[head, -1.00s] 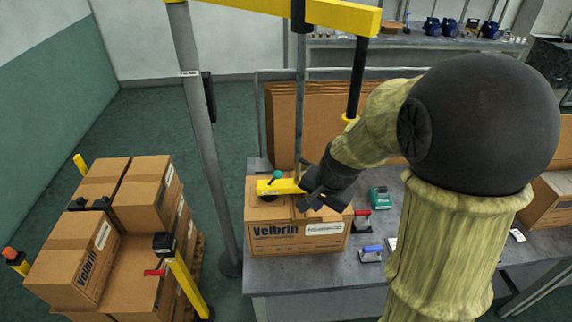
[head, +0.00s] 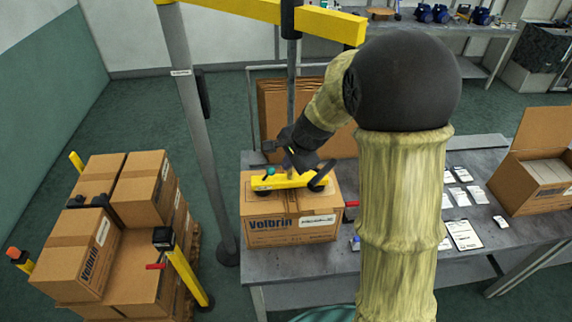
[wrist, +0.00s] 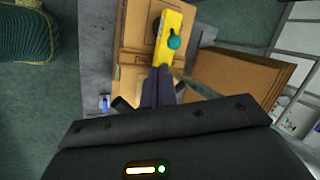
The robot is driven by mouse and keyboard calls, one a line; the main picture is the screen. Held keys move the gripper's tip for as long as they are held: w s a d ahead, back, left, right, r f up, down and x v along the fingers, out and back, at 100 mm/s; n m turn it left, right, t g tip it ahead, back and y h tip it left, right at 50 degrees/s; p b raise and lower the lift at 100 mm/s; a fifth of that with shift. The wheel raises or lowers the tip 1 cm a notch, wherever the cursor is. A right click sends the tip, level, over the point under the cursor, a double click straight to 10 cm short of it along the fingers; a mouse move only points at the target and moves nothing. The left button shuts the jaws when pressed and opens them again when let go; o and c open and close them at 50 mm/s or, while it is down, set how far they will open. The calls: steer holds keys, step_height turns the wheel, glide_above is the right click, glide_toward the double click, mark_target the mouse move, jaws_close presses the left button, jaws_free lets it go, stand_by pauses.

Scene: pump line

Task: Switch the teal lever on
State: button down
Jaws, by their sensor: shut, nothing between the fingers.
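The teal lever shows as a round teal knob (head: 270,171) near the left end of a yellow lifter bar (head: 300,182). The bar hangs from a vertical pole and lies over a Velbrin carton (head: 292,232) on the grey table. My gripper (head: 289,166) is just behind the bar, to the right of the knob, with its fingers shut and empty. In the wrist view the shut fingers (wrist: 157,84) point along the bar towards the teal knob (wrist: 174,42), apparently short of it. Which way the lever is set cannot be told.
A grey pole (head: 196,130) and a yellow overhead beam (head: 260,12) stand close on the left. A pallet of cartons (head: 140,262) is at the left. A red handle (head: 351,204) is right of the carton. White cards (head: 462,174) and an open carton (head: 545,172) are at the right.

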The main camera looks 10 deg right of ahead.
steer(key=x, duration=0.8)
steer(key=shift+w+f+p, duration=0.2)
steer(key=shift+f+p, duration=0.1)
steer(key=shift+p, duration=0.05)
